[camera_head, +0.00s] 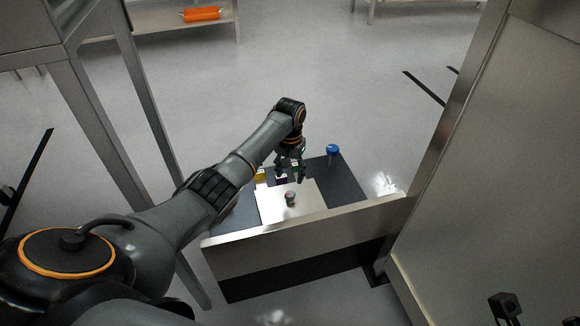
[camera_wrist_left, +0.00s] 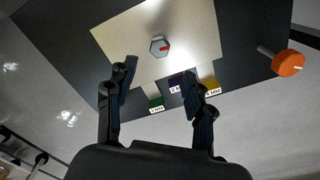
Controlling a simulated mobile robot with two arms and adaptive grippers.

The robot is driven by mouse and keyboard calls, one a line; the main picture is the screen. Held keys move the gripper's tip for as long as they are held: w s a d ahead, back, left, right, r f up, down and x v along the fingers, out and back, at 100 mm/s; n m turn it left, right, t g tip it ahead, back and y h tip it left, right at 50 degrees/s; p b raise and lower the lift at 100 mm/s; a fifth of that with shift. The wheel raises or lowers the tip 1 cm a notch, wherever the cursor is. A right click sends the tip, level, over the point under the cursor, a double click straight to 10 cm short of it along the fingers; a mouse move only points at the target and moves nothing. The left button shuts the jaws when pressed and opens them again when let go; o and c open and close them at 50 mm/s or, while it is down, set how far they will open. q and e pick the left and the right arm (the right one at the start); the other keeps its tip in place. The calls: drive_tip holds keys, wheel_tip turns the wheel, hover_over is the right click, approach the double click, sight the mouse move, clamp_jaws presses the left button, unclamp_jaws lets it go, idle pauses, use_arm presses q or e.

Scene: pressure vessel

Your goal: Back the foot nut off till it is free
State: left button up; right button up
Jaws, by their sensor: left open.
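The foot nut (camera_wrist_left: 160,47) is a grey hexagon with a red mark on its face, on a pale plate (camera_wrist_left: 115,37). In the head view the nut (camera_head: 290,199) stands up from the pale plate (camera_head: 270,211). My left gripper (camera_head: 290,172) is open and empty, above the panel on the far side of the nut. In the left wrist view its two fingers (camera_wrist_left: 158,75) are spread, with the nut beyond their tips and apart from them. A dark part at the lower right of the head view may be my right gripper (camera_head: 505,308); its jaws cannot be made out.
Green (camera_wrist_left: 156,103), purple (camera_wrist_left: 176,80) and yellow (camera_wrist_left: 211,87) labelled tabs line the plate's edge. An orange knob (camera_wrist_left: 288,63) and a blue knob (camera_head: 333,150) stand on the dark panel. A raised metal edge (camera_head: 310,222) runs along the near side. A tall metal wall (camera_head: 490,170) stands right.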

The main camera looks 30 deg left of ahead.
use_arm(q)
drive_tip(key=shift+r, duration=1.25)
